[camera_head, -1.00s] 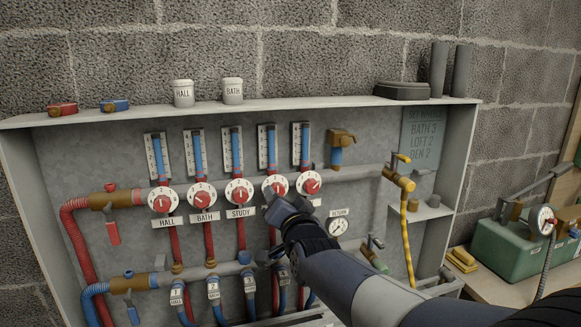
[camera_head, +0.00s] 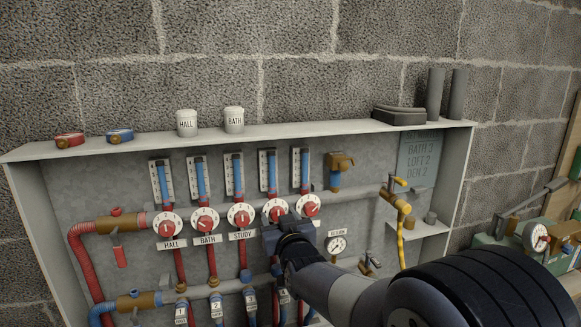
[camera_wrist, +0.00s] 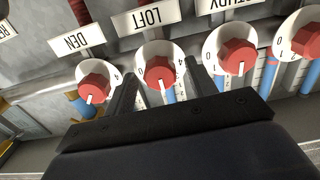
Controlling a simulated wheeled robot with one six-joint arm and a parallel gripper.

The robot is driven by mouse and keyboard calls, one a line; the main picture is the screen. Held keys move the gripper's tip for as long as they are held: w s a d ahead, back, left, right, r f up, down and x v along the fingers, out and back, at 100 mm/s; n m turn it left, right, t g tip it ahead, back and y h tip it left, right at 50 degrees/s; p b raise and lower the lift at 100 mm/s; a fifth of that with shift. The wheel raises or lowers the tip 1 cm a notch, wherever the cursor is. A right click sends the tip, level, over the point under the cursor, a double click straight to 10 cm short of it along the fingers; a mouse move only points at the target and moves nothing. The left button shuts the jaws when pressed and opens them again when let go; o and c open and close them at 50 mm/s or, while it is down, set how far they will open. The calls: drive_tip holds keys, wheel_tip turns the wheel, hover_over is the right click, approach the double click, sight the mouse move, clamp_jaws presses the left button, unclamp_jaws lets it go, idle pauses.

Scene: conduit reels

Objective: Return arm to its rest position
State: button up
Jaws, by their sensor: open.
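My gripper (camera_head: 281,236) is open in front of the manifold board, just below the fourth dial (camera_head: 277,212) in the head view. In the wrist view, the two dark fingers of my gripper (camera_wrist: 160,74) stand either side of the red-knobbed LOFT dial (camera_wrist: 159,70). Nothing is held between them; I cannot tell how far the fingertips are from the dial. The DEN dial (camera_wrist: 94,86) is to the left and the STUDY dial (camera_wrist: 236,57) to the right in that view. My arm hides the LOFT label in the head view.
The grey cabinet (camera_head: 80,150) frames dials, gauges and hoses. A yellow-handled valve (camera_head: 398,200) and the return gauge (camera_head: 337,245) are right of my gripper. HALL (camera_head: 187,124) and BATH (camera_head: 234,121) pots stand on the top shelf. A green case (camera_head: 489,238) is at right.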

drive_tip(key=shift+s+d+n+p, duration=0.1)
drive_tip(key=shift+s+n+p, duration=0.1)
drive_tip(key=shift+n+p, duration=1.4)
drive_tip(key=shift+s+d+n+p, duration=0.1)
drive_tip(key=shift+s+n+p, duration=0.15)
drive_tip(key=shift+n+p, duration=1.35)
drive_tip(key=shift+s+d+n+p, duration=0.1)
drive_tip(key=shift+s+n+p, duration=0.1)
drive_tip(key=shift+n+p, duration=1.4)
